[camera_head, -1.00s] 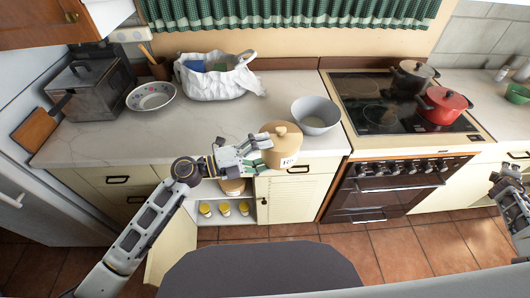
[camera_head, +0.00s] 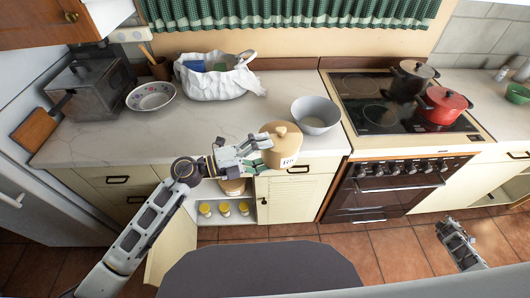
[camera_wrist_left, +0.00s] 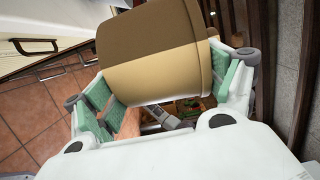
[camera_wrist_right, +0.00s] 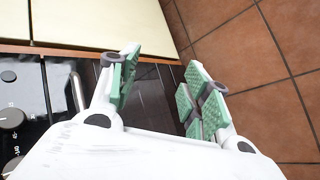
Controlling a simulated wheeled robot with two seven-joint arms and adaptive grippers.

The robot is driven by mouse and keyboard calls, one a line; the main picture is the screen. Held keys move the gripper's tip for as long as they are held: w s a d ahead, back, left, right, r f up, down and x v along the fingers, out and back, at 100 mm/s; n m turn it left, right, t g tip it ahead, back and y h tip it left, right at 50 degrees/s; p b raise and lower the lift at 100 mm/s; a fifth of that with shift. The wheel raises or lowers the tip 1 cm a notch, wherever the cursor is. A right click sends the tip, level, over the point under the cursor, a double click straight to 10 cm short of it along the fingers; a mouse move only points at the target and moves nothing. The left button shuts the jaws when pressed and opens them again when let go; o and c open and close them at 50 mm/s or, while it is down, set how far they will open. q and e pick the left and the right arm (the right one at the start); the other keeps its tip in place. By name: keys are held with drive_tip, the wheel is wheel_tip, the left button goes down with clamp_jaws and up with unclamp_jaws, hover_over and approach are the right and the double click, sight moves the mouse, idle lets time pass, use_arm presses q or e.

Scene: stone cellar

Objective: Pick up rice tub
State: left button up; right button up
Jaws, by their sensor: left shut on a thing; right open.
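The rice tub (camera_head: 281,150) is a tan round tub with a knobbed lid and dark lettering, partly cut off, on its front. In the head view it is at the counter's front edge, in front of the grey bowl. My left gripper (camera_head: 258,154) is shut on it from the left side. My right gripper (camera_head: 447,232) is open and empty, low in front of the oven. Its spread fingers (camera_wrist_right: 160,85) show in the right wrist view.
A grey bowl (camera_head: 316,115), a white bag (camera_head: 216,77) and a patterned bowl (camera_head: 151,96) stand on the counter (camera_head: 80,140). A red pot (camera_head: 443,105) and a dark pot (camera_head: 413,80) are on the stove. Below, an open cupboard holds yellow-lidded jars (camera_head: 225,208).

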drive_tip(key=s+a+f+m+g+y, duration=0.1)
drive_tip(key=s+a+f, duration=0.3)
drive_tip(key=a+f, duration=0.4)
drive_tip(key=s+a+f+m+y, duration=0.1)
drive_tip(key=s+a+f+y, duration=0.1)
drive_tip(key=s+a+f, duration=0.5)
drive_tip(key=s+a+f+m+g+y, duration=0.15)
drive_tip(key=a+f, duration=0.35)
drive_tip(key=a, duration=0.6)
drive_tip(key=s+a+f+y, duration=0.1)
drive_tip(key=s+a, duration=0.4)
drive_tip(key=a, duration=0.5)
drive_tip(key=s+a+f+m+g+y, duration=0.1)
drive_tip(key=s+a+f, duration=0.3)
drive_tip(key=a, duration=0.6)
drive_tip(key=s+a+f+m+y, duration=0.1)
drive_tip(key=s+a+f, duration=0.1)
drive_tip(key=s+a, duration=0.4)
drive_tip(key=a, duration=0.5)
drive_tip(key=shift+s+f+y, duration=0.15)
drive_tip(key=shift+y, duration=0.2)
